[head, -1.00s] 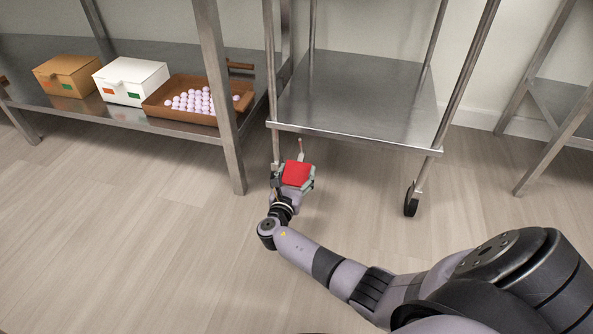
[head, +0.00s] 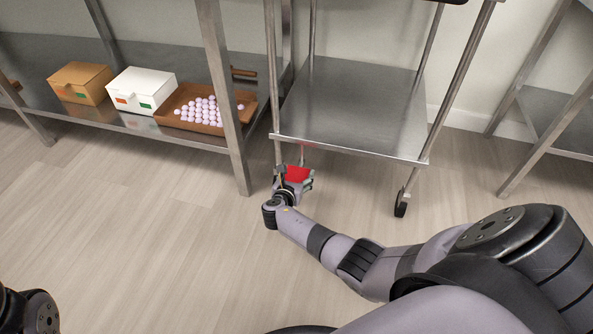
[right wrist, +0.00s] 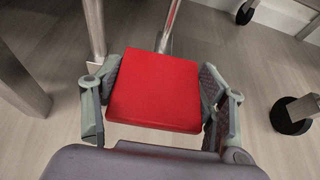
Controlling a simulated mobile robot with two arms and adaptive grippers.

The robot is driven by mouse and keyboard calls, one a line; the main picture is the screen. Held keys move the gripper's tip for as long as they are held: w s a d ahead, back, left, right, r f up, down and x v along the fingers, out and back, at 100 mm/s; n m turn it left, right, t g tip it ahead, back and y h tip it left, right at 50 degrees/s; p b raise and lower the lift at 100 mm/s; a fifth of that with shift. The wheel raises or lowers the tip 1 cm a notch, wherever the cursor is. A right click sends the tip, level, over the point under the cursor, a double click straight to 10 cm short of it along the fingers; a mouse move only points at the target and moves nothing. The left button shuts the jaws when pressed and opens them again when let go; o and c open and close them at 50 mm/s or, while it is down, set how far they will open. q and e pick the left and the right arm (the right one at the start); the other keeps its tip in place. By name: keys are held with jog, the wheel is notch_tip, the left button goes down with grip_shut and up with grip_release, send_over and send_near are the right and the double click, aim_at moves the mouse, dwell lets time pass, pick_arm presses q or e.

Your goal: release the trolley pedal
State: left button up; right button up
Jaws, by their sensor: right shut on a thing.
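The trolley (head: 350,105) stands in the middle of the head view. A red pedal (head: 297,174) is low at its left front, just below the front edge of its bottom shelf. My right gripper (head: 293,180) is shut on the pedal. In the right wrist view, the pedal's square red face (right wrist: 155,92) lies between the two fingers, one on its left side and one on its right. The pedal's underside and the left front wheel are hidden. My left gripper is not in view.
A steel rack to the left holds a brown box (head: 81,82), a white box (head: 141,90) and a tray (head: 172,118) of pale round pieces. Its leg (head: 226,110) stands close to the trolley's left side. Another steel frame (head: 545,112) is at right. The front floor is clear.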

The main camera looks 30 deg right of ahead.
jog(key=shift+d+r, duration=0.1)
dwell(0.3)
jog(key=o, duration=1.7)
jog(key=shift+s+a+r, duration=0.15)
jog(key=shift+s+a, duration=0.25)
jog(key=shift+a, duration=0.2)
jog(key=v, duration=1)
jog(key=shift+s+a+r, duration=0.15)
jog(key=shift+s+r, duration=0.05)
jog(key=shift+r, duration=0.1)
